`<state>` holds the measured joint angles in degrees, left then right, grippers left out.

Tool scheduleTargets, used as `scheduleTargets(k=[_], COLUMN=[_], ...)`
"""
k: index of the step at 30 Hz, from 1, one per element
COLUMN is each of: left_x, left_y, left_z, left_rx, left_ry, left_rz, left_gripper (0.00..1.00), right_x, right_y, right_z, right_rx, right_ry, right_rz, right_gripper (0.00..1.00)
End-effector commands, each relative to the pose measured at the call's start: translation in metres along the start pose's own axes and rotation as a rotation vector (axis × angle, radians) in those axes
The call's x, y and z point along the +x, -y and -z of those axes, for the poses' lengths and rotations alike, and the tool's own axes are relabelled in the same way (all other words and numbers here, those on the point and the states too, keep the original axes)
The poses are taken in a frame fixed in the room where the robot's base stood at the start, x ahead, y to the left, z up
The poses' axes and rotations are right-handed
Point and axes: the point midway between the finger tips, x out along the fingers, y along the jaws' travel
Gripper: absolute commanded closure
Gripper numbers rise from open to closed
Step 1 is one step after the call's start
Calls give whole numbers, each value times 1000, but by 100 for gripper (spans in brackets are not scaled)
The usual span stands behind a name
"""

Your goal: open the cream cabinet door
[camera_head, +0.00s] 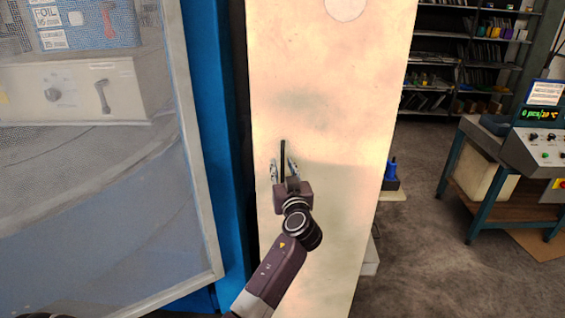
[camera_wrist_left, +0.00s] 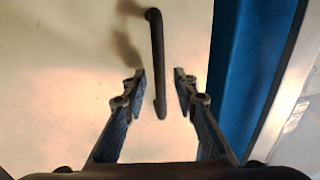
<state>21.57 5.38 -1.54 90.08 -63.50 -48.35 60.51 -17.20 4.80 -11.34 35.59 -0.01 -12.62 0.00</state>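The cream cabinet door (camera_head: 325,90) stands upright in the middle of the head view and fills much of the left wrist view (camera_wrist_left: 60,70). I see no clear opening at its edges. A dark vertical bar handle (camera_head: 282,155) is on its left part; it also shows in the left wrist view (camera_wrist_left: 157,50). My left gripper (camera_head: 283,164) is open at the handle's lower part. In the left wrist view its two fingers (camera_wrist_left: 159,82) stand on either side of the bar, with gaps visible. Contact with the door cannot be told. My right gripper is out of view.
A blue frame (camera_head: 208,100) and a mesh-panelled machine (camera_head: 90,190) stand close on the left. On the right are open grey floor (camera_head: 420,230), a control console (camera_head: 535,150) on a bench and dark shelves (camera_head: 455,60) behind.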

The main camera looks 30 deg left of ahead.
Motion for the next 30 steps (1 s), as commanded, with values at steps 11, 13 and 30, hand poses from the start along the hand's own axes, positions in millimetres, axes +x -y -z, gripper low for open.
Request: scheduleTargets(k=[11,13,30], left_x=[8,7,7], left_y=[0,0,0], left_z=[0,0,-1], left_rx=[-1,0,0], left_ry=[0,0,1], left_rz=[-1,-1,-1], left_gripper=[74,78,100], right_x=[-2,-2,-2], right_y=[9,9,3], right_z=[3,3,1], right_rx=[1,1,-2], right_ry=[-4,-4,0], right_rz=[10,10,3], right_gripper=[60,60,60])
